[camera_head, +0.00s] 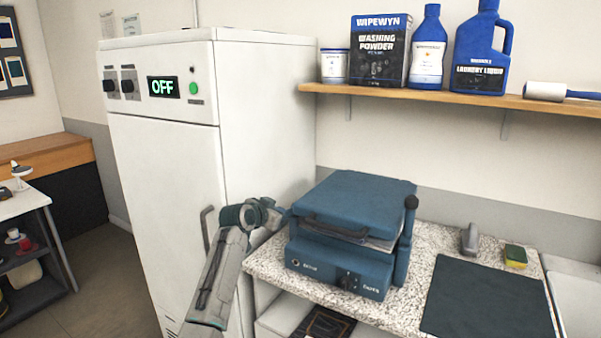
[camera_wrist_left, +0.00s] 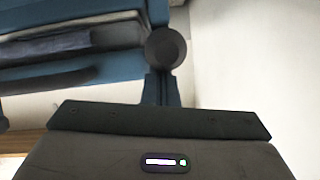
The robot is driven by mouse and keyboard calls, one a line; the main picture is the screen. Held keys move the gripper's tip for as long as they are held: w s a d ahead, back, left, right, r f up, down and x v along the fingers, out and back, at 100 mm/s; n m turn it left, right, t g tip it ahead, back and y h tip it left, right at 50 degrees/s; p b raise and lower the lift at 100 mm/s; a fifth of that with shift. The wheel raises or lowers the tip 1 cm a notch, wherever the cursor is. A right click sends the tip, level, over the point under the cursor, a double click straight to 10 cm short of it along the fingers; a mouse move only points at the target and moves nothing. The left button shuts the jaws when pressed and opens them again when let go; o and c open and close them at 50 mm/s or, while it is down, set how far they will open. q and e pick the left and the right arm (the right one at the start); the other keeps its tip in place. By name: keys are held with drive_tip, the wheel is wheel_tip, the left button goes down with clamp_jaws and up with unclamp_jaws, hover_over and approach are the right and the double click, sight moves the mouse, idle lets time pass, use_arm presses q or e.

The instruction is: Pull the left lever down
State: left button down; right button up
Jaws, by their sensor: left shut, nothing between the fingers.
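The blue press (camera_head: 340,255) stands on a speckled counter with its lid slightly raised over some layered material. A lever (camera_head: 408,230) with a black knob stands upright on its right side. The press's left side is mostly hidden behind my left arm in the head view. My left gripper (camera_head: 284,214) is at the press's left edge; its fingers are small there, shut and empty. In the left wrist view, a round black knob on a blue lever (camera_wrist_left: 165,48) is just beyond the gripper's dark body, beside the press. Contact cannot be told. My right gripper is out of view.
A tall white cabinet (camera_head: 270,120) with an "OFF" display stands close behind my left arm. A wooden shelf (camera_head: 430,95) with laundry products hangs above the press. A dark mat (camera_head: 487,300), a sponge (camera_head: 515,256) and a grey object (camera_head: 469,239) lie to the right.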

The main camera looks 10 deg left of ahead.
use_arm(q)
drive_tip(key=shift+f, duration=0.35)
drive_tip(key=r+p, duration=0.2)
drive_tip(key=r, duration=0.1)
drive_tip(key=r+p, duration=0.2)
drive_tip(key=shift+w+d+r, duration=0.2)
drive_tip(key=shift+w+d, duration=0.05)
drive_tip(key=shift+d, duration=0.15)
drive_tip(key=b+v, duration=0.4)
drive_tip(key=v, duration=0.6)
drive_tip(key=shift+f, duration=0.2)
drive_tip(key=shift+d+f, duration=0.1)
